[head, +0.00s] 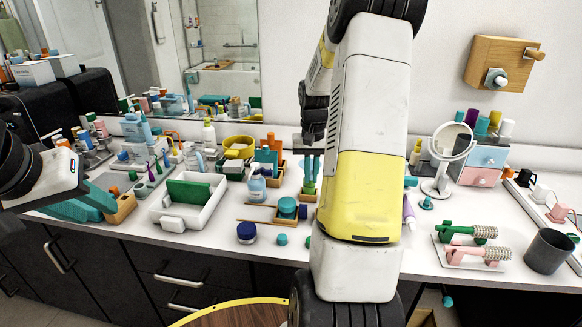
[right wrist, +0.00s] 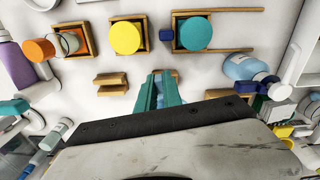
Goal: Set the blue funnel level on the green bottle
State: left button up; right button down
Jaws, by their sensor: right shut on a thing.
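My right gripper (head: 311,180) reaches down to the middle of the counter. In the right wrist view its teal fingers (right wrist: 160,88) are close together on a pale blue thing, apparently the blue funnel (right wrist: 159,94), mostly hidden by the fingers. A small green thing (head: 309,188) shows at the fingertips in the head view; I cannot tell whether it is the green bottle or whether anything touches it. My left gripper (head: 92,203) is low over the left of the counter, near a wooden box; its finger gap is not clear.
A white tray with a green divider (head: 168,223) stands left of centre. A blue bottle (head: 257,187), a dark blue jar (head: 247,232) and a teal-lidded jar (head: 287,207) stand near the right gripper. A round mirror (head: 444,155) and brush rack (head: 470,262) are right. My right arm hides part of the counter.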

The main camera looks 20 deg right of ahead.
jog(key=c, duration=1.4)
grip_release()
notch_tip(320, 180, up, 8)
jog(key=shift+f, duration=0.1)
jog(key=s+a+r+n+t, duration=0.2)
jog(key=s+a+r+t, duration=0.1)
jog(key=s+a+r, duration=0.55)
jog(key=s+a+r+n+t+y, duration=0.2)
jog(key=s+a+n+t, duration=0.1)
jog(key=s+a, duration=0.8)
jog(key=shift+s+a, duration=0.15)
jog(key=shift+s, duration=0.6)
